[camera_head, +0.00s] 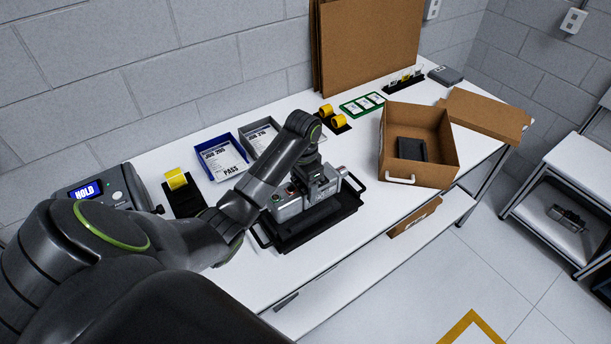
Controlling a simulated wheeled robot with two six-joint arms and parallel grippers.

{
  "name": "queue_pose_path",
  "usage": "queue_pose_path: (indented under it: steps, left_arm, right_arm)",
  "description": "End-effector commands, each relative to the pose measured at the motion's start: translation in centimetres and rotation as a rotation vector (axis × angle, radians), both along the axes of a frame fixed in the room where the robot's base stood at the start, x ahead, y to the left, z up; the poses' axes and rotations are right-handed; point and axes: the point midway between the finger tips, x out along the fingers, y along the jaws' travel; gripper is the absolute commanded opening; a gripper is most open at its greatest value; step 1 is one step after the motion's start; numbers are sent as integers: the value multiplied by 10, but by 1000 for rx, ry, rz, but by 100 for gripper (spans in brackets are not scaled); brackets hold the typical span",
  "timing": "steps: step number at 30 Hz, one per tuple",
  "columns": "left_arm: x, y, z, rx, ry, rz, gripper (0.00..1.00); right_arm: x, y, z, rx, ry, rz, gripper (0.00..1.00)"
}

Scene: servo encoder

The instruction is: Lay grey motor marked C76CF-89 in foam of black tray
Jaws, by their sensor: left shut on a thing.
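My left gripper (324,189) reaches down over the black tray (290,240) at the middle of the bench and is shut on the grey motor (291,209). The motor is a grey block with small coloured parts on top, lying lengthwise over the tray. Its marking is too small to read. The gripper and wrist cover part of the motor. The tray has black handles at its ends, and its foam is mostly hidden. I cannot tell whether the motor rests fully in the foam. My right gripper is not in view.
A blue tray (241,171) and a grey tray (274,131) with job papers stand behind. An open cardboard box (440,172) holding a dark block stands right. Bench front is mostly clear.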

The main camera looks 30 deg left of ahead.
Motion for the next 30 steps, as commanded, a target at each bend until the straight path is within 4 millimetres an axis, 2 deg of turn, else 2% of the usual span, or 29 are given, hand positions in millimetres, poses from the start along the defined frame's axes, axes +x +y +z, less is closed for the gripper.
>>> queue_pose_path:
  steps: [15, 30]
  left_arm:
    - [-5, 2, -27, 0, -4, 3, 0]
    - [-5, 2, -31, 0, -5, 4, 0]
  right_arm:
    - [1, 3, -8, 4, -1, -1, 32]
    - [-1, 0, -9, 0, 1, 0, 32]
